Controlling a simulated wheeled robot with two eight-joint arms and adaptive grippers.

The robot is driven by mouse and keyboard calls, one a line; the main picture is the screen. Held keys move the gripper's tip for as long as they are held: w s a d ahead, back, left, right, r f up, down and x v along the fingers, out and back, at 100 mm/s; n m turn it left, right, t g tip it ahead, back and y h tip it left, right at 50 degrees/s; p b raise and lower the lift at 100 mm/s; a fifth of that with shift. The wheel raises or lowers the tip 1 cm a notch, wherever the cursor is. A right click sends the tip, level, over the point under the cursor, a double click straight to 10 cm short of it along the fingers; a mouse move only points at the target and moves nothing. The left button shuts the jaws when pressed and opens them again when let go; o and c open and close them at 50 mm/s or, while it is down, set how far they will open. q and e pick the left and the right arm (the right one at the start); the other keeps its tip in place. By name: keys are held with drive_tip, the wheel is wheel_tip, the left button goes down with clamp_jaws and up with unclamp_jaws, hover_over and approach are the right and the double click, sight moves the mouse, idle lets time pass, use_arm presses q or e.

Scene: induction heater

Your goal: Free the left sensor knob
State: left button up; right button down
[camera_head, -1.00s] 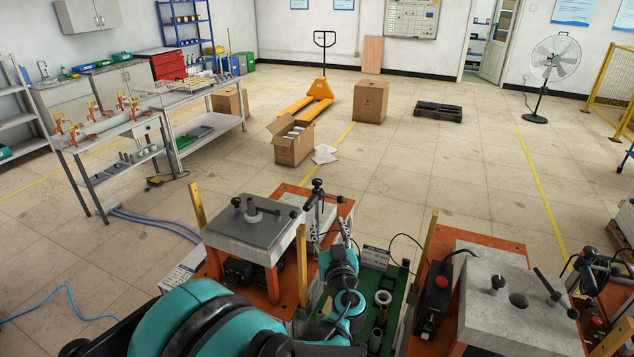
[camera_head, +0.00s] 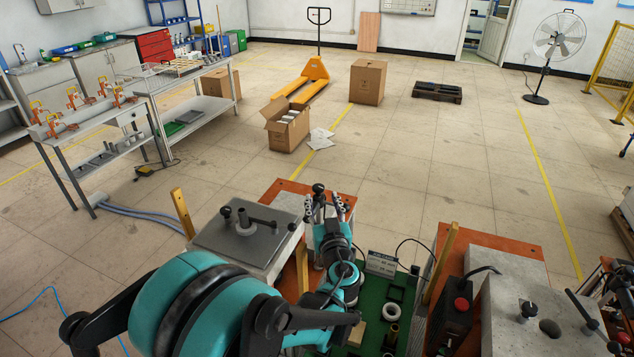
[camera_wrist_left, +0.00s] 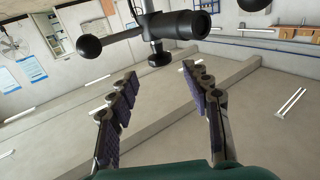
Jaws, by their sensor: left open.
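The left sensor assembly stands beside the left heater's grey plate (camera_head: 240,238). Its black top and knob (camera_head: 318,189) show just beyond my left gripper in the head view. In the left wrist view, a black cylinder (camera_wrist_left: 180,24), a ball-ended lever (camera_wrist_left: 89,47) and a small dark knob (camera_wrist_left: 160,59) on an upright rod show. My left gripper (camera_head: 325,206) is open. In the left wrist view its fingers (camera_wrist_left: 160,88) stand apart with the small knob ahead of and between them, not visibly touched. The gripper's body hides the lower stand. My right gripper is not seen.
The right heater's concrete block (camera_head: 535,310) and a black box with a red button (camera_head: 461,304) stand to the right. Wooden posts (camera_head: 440,262) rise between the stations. A green board (camera_head: 398,291) with metal rings lies between them.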

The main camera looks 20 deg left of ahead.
sight(320, 190)
use_arm(q)
drive_tip(key=x, duration=0.7)
drive_tip(key=shift+b, duration=0.3)
clamp_jaws()
